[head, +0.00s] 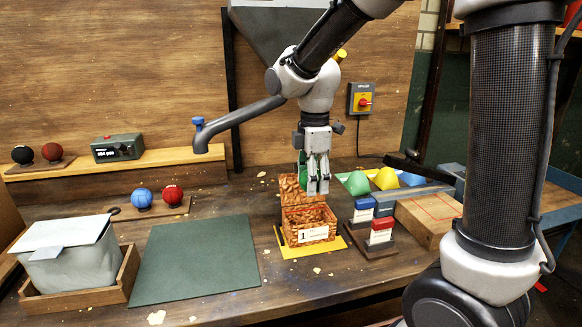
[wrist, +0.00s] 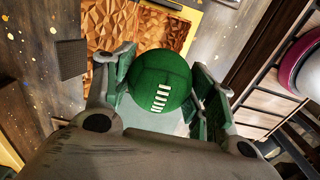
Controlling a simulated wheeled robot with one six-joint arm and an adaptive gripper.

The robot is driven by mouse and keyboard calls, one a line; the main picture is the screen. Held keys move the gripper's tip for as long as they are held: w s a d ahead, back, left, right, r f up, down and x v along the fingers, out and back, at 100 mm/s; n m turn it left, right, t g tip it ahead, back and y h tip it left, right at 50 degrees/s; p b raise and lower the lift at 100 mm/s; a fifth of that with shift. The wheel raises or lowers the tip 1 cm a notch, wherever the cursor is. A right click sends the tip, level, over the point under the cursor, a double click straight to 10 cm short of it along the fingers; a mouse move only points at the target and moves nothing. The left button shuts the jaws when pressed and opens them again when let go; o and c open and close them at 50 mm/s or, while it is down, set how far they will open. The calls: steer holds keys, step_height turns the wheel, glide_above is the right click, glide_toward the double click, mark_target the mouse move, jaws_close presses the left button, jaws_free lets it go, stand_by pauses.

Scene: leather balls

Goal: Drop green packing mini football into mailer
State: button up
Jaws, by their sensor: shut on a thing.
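My gripper (head: 318,186) is shut on a green mini football (wrist: 160,78) with white lacing, which sits between the green finger pads in the wrist view. In the head view the ball (head: 304,174) is mostly hidden behind the fingers. The mailer (head: 306,232) is an open orange-brown patterned box with a white label marked 1, and its lid stands up at the back. My gripper is above the mailer's opening. In the wrist view the mailer (wrist: 172,35) shows below and beyond the ball.
The mailer stands on a yellow mat (head: 290,250). A stand with blue, red and white blocks (head: 381,228) and a wooden box (head: 428,219) are close on its right. A green mat (head: 196,262) lies clear to the left. A grey pipe (head: 240,120) hangs behind.

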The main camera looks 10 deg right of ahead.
mark_target(309, 207)
steer(key=shift+w+a+f, duration=0.2)
steer(key=shift+w, duration=0.25)
steer(key=shift+f, duration=2.7)
steer(key=shift+f, duration=0.1)
steer(key=shift+s+f, duration=0.15)
steer(key=shift+f, duration=1.25)
steer(key=o, duration=1.2)
steer(key=shift+f, duration=0.1)
